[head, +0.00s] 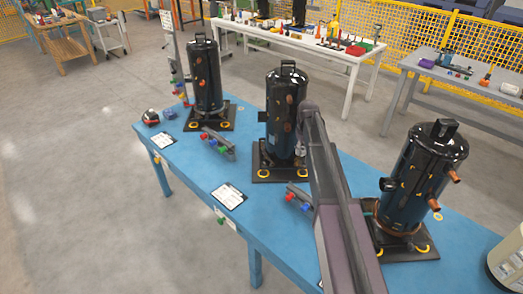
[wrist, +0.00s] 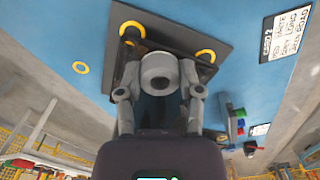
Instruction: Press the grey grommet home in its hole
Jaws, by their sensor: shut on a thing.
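My gripper (wrist: 163,60) points at a black base plate (wrist: 180,38), its two grey fingers closed on either side of a round grey piece with a darker centre, which looks like the grommet (wrist: 158,72). Two yellow rings sit in the plate, one at upper left (wrist: 131,29) and one at right (wrist: 206,55). The grommet's hole is hidden, and I cannot tell whether the grommet touches the plate.
Black compressors also stand to the left (head: 206,75) and right (head: 425,175) on the blue table (head: 190,160). A clipboard (head: 228,195) and racks with coloured handles (head: 218,143) lie along the front. A loose-looking yellow ring (wrist: 81,67) lies beside the plate.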

